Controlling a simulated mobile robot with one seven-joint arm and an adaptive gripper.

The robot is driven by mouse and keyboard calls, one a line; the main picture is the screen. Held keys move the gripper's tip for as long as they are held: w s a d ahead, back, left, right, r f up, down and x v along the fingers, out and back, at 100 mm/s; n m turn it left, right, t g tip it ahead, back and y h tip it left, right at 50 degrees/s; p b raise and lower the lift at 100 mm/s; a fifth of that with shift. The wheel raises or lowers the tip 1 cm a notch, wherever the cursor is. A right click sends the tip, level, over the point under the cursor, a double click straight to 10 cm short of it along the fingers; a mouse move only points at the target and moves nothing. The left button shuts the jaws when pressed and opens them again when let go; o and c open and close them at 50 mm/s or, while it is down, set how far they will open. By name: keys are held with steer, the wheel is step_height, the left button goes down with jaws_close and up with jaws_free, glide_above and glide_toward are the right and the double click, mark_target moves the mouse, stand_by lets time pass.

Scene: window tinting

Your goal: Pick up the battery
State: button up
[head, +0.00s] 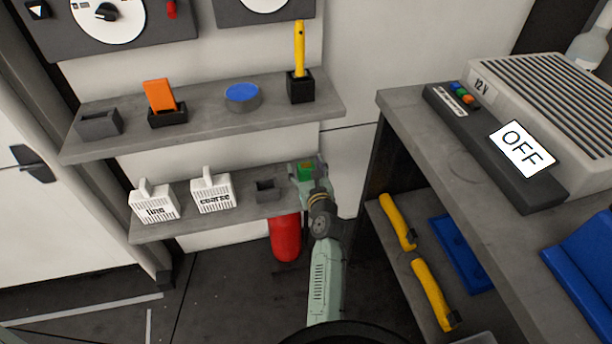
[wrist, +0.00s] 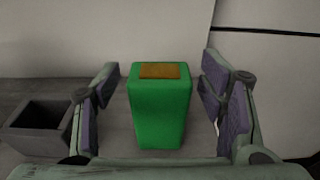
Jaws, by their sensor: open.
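The battery (wrist: 158,112) is a green upright block with a brown-orange patch on top. In the wrist view it stands on the grey shelf between my open fingers, with a gap on each side. In the head view the battery (head: 304,173) is partly hidden by my gripper (head: 307,174), at the right end of the lower shelf. My gripper also shows in the wrist view (wrist: 162,110), its purple-grey pads facing the battery from left and right. The battery's lower edge is close to my gripper's body in that view.
An empty dark holder (wrist: 38,128) stands left of my gripper. White "fine" (head: 154,206) and "coarse" (head: 212,194) boxes stand further left on the lower shelf (head: 185,222). The upper shelf (head: 210,125) overhangs behind. A red cylinder (head: 285,238) is below. A workbench (head: 410,110) stands at the right.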

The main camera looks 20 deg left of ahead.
steer(key=shift+c, duration=0.3)
steer(key=c, duration=1.3)
steer(key=shift+c, duration=0.8)
steer(key=shift+r, duration=0.1)
